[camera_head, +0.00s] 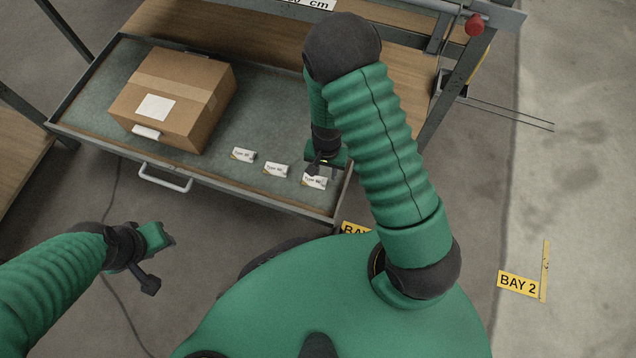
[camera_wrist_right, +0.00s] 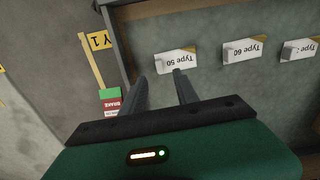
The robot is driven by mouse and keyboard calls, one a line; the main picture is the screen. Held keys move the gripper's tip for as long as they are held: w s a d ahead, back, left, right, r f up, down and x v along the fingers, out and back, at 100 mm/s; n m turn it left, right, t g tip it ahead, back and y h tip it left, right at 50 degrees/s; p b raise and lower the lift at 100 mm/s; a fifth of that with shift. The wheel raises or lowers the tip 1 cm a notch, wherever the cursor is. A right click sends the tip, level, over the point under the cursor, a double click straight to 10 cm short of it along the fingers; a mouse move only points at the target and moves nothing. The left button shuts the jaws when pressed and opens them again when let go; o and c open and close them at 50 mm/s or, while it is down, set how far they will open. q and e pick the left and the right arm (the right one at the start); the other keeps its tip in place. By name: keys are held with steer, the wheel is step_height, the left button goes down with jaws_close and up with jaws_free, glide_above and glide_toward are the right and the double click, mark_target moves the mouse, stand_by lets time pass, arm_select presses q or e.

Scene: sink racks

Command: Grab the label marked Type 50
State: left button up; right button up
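Three small white labels with an orange corner lie in a row in the grey-green drawer (camera_head: 85,75). In the right wrist view, the label marked Type 50 (camera_wrist_right: 175,61) lies just beyond my right fingertips, near the drawer's side wall. It appears as the rightmost label (camera_head: 315,182) in the head view. The Type 60 label (camera_wrist_right: 243,50) lies beside it, and the third label (camera_wrist_right: 299,50) has hard-to-read print. My right gripper (camera_wrist_right: 165,80) is open and empty, above the drawer and apart from the labels. My left gripper (camera_head: 163,238) hangs outside the drawer; its fingers are unclear.
A cardboard box (camera_head: 190,85) with a white sticker stands in the drawer's left part. The drawer has a front handle (camera_head: 165,178) and raised edges. A wooden bench top (camera_head: 270,40) is behind it. A yellow BAY 2 sign (camera_head: 518,284) marks the floor at right.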

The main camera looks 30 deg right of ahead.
steer(key=f+b, duration=0.2)
steer(key=f, duration=0.1)
steer(key=f+b, duration=0.2)
steer(key=b, duration=0.1)
steer(key=shift+s+a+f, duration=0.15)
steer(key=shift+s+f, duration=0.05)
steer(key=shift+f, duration=0.2)
steer(key=shift+r, duration=0.2)
jaws_close()
